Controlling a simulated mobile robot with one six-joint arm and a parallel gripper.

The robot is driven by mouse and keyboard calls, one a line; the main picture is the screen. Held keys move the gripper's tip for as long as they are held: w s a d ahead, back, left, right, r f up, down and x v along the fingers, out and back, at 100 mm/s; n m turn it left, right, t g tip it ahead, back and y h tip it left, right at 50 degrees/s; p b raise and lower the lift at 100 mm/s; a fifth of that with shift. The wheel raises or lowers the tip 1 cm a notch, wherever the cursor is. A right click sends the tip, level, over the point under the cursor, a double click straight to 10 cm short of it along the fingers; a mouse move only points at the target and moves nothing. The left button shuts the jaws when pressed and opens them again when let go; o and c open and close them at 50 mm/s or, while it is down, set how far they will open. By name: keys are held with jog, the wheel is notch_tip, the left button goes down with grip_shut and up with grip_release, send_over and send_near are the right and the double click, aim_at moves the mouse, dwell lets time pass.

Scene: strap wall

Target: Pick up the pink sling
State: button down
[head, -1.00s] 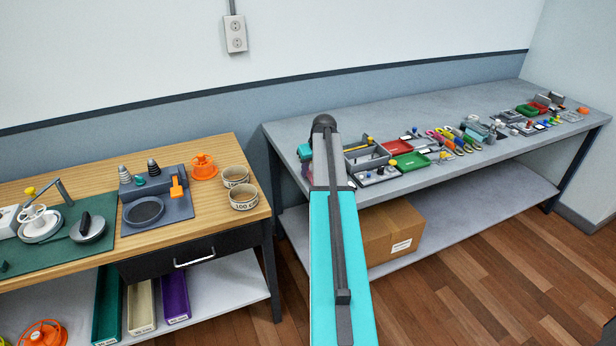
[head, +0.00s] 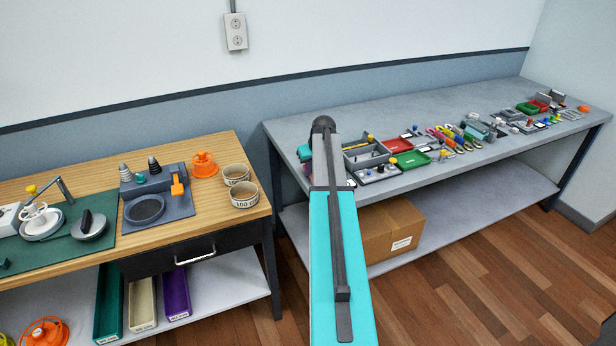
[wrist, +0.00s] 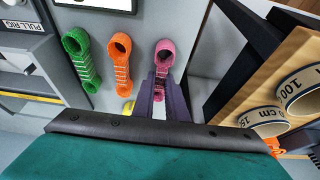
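The pink sling (wrist: 164,56) hangs on a grey panel in the wrist view, its loop at the top and its stitched strap below. My gripper (wrist: 161,80) is open, with its two dark fingers on either side of the strap's lower part. I cannot tell whether the fingers touch the strap. An orange sling (wrist: 120,60) and a green sling (wrist: 80,55) hang to the left of it.
A yellow piece (wrist: 128,106) shows left of my fingers. A dark post (wrist: 232,58) and a wooden top (wrist: 290,62) with ring-shaped containers (wrist: 262,116) stand close on the right. In the head view, a wooden bench (head: 100,188) and a grey bench (head: 365,112) flank my arm.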

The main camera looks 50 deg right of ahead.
jog(key=shift+r, duration=0.1)
dwell(0.3)
jog(key=shift+r+b, duration=0.75)
jog(key=shift+r, duration=0.8)
jog(key=s+b, duration=0.1)
jog(key=s, duration=0.4)
jog(key=s+a+r+b, duration=0.1)
jog(key=s, duration=0.4)
jog(key=s+b, duration=0.1)
jog(key=s, duration=0.5)
jog(key=shift+a+r+b, duration=0.2)
jog(key=shift+r+b, duration=0.1)
jog(key=shift+r, duration=0.1)
jog(key=shift+w+a, duration=0.1)
